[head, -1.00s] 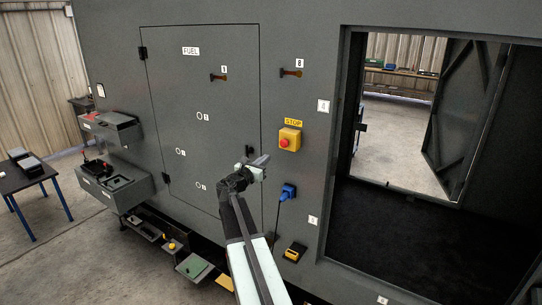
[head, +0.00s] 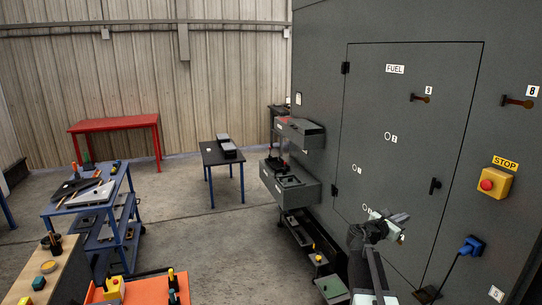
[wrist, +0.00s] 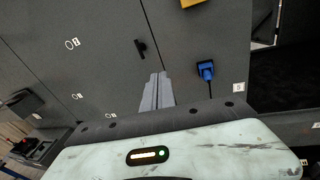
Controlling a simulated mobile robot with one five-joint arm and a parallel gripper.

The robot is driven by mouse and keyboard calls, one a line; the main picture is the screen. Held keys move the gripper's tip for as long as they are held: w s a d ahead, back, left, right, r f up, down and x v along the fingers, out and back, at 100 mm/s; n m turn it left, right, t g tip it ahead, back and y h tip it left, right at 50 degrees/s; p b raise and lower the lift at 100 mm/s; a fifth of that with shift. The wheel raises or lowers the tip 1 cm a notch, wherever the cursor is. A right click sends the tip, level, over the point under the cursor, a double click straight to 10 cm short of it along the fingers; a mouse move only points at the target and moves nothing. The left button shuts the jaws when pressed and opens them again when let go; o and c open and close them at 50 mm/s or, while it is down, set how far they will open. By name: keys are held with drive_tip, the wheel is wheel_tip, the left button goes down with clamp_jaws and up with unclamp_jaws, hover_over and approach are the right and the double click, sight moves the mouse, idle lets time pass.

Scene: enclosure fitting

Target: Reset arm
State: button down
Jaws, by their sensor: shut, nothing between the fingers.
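My gripper (head: 392,219) is shut and empty, raised in front of the dark grey enclosure (head: 335,22). In the head view it shows over the lower part of the door marked FUEL (head: 380,110). In the wrist view my gripper's closed fingers (wrist: 157,92) point toward the enclosure front. The black door handle (wrist: 140,47) is just above and left of the fingertips there. A blue plug (wrist: 206,70) with a dark cable is to their right. I cannot tell the exact gap between the fingers and the panel, but no contact shows.
A yellow stop box with a red button (head: 494,183) juts from the panel at the right. Open drawers (head: 312,192) stick out left of the door. A blue cart (head: 122,178), a red table (head: 112,124) and a black table (head: 207,146) stand left. The floor (head: 185,215) between is clear.

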drive_tip(key=s+a+f+m+g+y+b, duration=0.1)
drive_tip(key=s+a+f+m+y+b, duration=0.25)
drive_tip(key=a+f, duration=0.5)
drive_tip(key=s+a+f+m+g+y+b, duration=0.1)
drive_tip(key=s+a+f+m+y+b, duration=0.2)
drive_tip(key=a+f, duration=0.6)
drive_tip(key=s+a+f+m+g+y+b, duration=0.25)
drive_tip(key=a+f+m, duration=0.35)
drive_tip(key=f, duration=0.5)
drive_tip(key=s+a+f+m+g+y, duration=0.3)
drive_tip(key=s+a+m+y, duration=0.3)
drive_tip(key=s+a+m, duration=0.3)
drive_tip(key=s+a+f, duration=0.1)
drive_tip(key=s+a, duration=0.1)
drive_tip(key=a, duration=0.2)
drive_tip(key=shift+s+a+f+p, duration=0.2)
drive_tip(key=shift+a+p, duration=0.1)
drive_tip(key=shift+p, duration=0.05)
drive_tip(key=shift+m, duration=0.25)
